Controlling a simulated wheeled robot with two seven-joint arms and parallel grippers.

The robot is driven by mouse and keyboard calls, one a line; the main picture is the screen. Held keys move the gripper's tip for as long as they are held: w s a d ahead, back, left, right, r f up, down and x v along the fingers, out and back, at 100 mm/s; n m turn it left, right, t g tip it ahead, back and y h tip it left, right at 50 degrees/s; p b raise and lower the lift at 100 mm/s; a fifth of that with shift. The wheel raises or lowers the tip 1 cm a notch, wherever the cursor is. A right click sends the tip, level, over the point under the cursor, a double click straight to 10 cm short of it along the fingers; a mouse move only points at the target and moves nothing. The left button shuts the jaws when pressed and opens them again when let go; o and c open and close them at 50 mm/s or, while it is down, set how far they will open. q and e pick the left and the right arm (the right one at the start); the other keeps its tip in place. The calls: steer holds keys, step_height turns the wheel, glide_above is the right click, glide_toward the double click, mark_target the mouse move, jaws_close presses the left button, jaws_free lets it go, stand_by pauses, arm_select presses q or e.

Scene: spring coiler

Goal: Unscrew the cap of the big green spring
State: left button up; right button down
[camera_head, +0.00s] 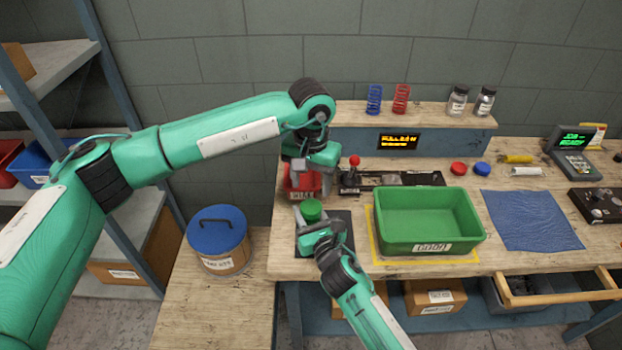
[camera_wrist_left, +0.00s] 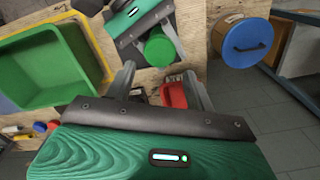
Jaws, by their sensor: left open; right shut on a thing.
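The round green cap of the big green spring (camera_head: 311,209) shows on top at the dark mat, near the bench's front left. It also shows in the left wrist view (camera_wrist_left: 160,47). The spring's coils are hidden below it. My right gripper (camera_head: 316,231) is shut on the green spring, reaching in from the front; its jaws also show in the left wrist view (camera_wrist_left: 146,28). My left gripper (camera_head: 312,178) is open and empty, behind and above the cap. In the left wrist view its fingers (camera_wrist_left: 160,85) stand apart, with the cap beyond them.
A green bin (camera_head: 450,247) labelled GOOD stands just right of the cap. A red bin (camera_head: 298,187) sits beneath my left gripper. A lever device (camera_head: 390,180) lies behind the green bin. A blue-lidded drum (camera_head: 218,228) stands left of the bench. A blue cloth (camera_head: 530,221) lies right.

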mark_target(311, 206)
arm_select(q)
step_height(311, 206, down, 8)
steer(key=shift+r, duration=0.15)
stand_by(0.3)
steer(key=c, duration=0.8)
steer(key=n, duration=0.5)
steer(key=shift+n, duration=0.4)
steer(key=n, duration=0.4)
steer(key=shift+n, duration=0.3)
steer(key=n, duration=0.4)
steer(key=shift+n, duration=0.3)
steer(key=n, duration=0.4)
steer(key=shift+n, duration=0.4)
